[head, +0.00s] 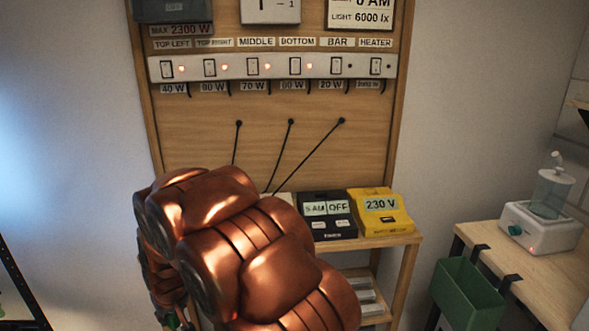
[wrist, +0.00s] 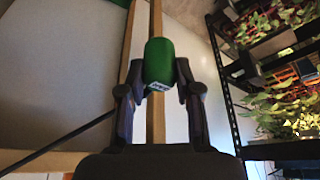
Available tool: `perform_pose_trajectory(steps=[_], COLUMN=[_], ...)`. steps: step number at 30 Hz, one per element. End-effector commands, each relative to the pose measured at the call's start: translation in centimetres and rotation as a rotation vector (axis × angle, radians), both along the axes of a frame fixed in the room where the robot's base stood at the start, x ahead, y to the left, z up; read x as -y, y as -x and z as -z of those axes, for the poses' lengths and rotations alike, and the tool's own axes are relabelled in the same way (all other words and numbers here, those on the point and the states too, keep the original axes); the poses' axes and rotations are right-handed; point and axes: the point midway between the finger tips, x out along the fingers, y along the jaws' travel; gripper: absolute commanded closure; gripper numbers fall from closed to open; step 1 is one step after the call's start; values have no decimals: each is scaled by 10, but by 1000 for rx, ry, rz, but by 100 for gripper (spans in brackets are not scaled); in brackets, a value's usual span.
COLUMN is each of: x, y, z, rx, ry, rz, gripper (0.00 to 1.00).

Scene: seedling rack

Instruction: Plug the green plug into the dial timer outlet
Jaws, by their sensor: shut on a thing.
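My gripper (wrist: 157,88) is shut on the green plug (wrist: 158,62) in the wrist view. The plug is a rounded green block held between the two dark fingers, with a small pale label at its lower end. In the head view my copper-coloured arm covers the lower middle, and the gripper is mostly hidden at its lower left. I cannot make out a dial timer outlet in either view. My arm hides the left part of the shelf under the board.
A black box reading OFF (head: 328,229) and a yellow 230 V box (head: 381,205) stand on the wooden shelf (head: 400,239). Above is a white switch strip (head: 280,66). A green bin (head: 466,294) hangs from the right table. The wrist view shows a black plant rack (wrist: 229,105).

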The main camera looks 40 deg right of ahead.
Motion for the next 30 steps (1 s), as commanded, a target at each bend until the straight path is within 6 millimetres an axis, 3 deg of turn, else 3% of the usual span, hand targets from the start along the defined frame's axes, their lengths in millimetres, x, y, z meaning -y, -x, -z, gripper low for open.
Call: perform_pose_trajectory(steps=[9,15,26,30], x=[0,1,1,2], y=[0,0,0,0], z=[-71,-105,-145,-137], rx=[1,1,1,-2], ry=[0,0,0,1], rz=[1,2,3,5], gripper=[100,100,100,100])
